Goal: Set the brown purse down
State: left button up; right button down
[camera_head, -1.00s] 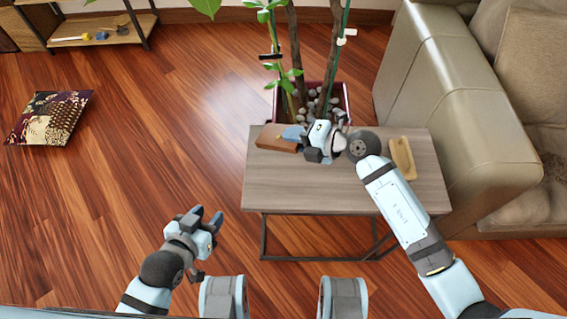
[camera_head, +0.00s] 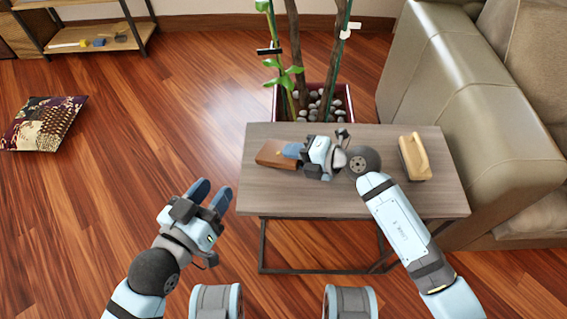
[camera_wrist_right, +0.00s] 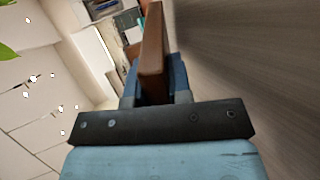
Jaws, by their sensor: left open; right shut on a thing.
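The brown purse (camera_head: 270,155) is at the left part of the small grey-brown table (camera_head: 290,203), close to its top or touching it; I cannot tell which. My right gripper (camera_head: 292,151) is shut on the purse's right end. In the right wrist view the purse (camera_wrist_right: 152,55) stands edge-on between the two blue fingers, with the tabletop (camera_wrist_right: 250,60) close beside it. My left gripper (camera_head: 210,196) is open and empty, left of the table over the floor.
A tan wooden-looking object (camera_head: 414,157) lies at the table's right end. A potted plant (camera_head: 318,105) stands behind the table and a beige sofa (camera_head: 450,110) to the right. A patterned cushion (camera_head: 43,124) lies on the floor at left. A low shelf (camera_head: 95,38) stands at back left.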

jog(key=shift+f, duration=0.2)
jog(key=c, duration=1.2)
grip_release()
jog(key=shift+s+d+r+p, duration=0.2)
jog(key=shift+d+r+p, duration=0.1)
jog(key=shift+d+p, duration=0.15)
jog(key=p+v, duration=0.4)
jog(key=v, duration=0.2)
jog(key=shift+s+d+r, duration=0.1)
jog(key=shift+s+d, duration=0.1)
jog(key=shift+d, duration=0.2)
